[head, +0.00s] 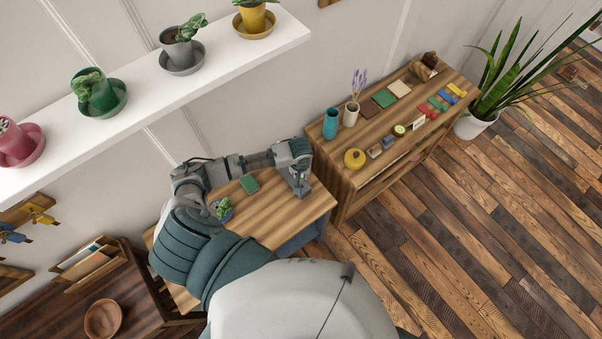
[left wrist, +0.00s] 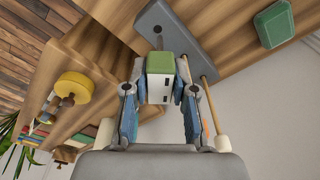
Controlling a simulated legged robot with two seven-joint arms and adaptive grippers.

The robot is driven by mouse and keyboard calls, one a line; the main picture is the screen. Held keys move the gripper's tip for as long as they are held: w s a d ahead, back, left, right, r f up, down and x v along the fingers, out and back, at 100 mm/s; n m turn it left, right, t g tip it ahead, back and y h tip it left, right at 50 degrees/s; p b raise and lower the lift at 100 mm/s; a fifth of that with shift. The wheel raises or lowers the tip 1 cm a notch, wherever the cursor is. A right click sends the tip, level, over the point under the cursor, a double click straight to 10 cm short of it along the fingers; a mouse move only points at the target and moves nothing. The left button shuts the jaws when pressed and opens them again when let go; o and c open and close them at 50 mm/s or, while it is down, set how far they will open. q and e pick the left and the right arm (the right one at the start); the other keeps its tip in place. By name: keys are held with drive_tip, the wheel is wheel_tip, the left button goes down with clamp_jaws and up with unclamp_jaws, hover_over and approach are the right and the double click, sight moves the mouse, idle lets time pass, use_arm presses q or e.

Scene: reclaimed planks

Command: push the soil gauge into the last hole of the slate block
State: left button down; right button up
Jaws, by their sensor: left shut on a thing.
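The soil gauge (left wrist: 159,78) has a green top and a pale body with dark slots. It is clamped between the fingers of my left gripper (left wrist: 160,92). In the head view my left gripper (head: 298,178) is over the right end of the small wooden table. The slate block (left wrist: 190,38) is a dark grey slab just beyond the gauge. A thin prong shows between gauge and block; I cannot tell how deep it sits in a hole. Thin wooden sticks (left wrist: 206,95), at least one with a white end, stand at the block beside the gripper.
A green box (head: 249,184) lies on the table left of the gripper, also in the wrist view (left wrist: 274,24). A small potted plant (head: 222,208) is near my arm.

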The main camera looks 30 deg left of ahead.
use_arm(q)
drive_tip(key=shift+a, duration=0.15)
use_arm(e)
drive_tip(key=shift+a, duration=0.15)
use_arm(q)
drive_tip(key=shift+d+f, duration=0.15)
drive_tip(key=shift+d, duration=0.05)
use_arm(e)
drive_tip(key=shift+a, duration=0.45)
use_arm(q)
drive_tip(key=shift+f, duration=0.45)
use_arm(e)
drive_tip(key=shift+d+f, duration=0.1)
drive_tip(key=shift+d, duration=0.15)
use_arm(q)
drive_tip(key=shift+f, duration=0.55)
use_arm(e)
drive_tip(key=shift+f, duration=0.15)
use_arm(q)
drive_tip(key=shift+a+r, duration=0.1)
drive_tip(key=shift+r, duration=2.95)
use_arm(e)
drive_tip(key=shift+r, duration=0.25)
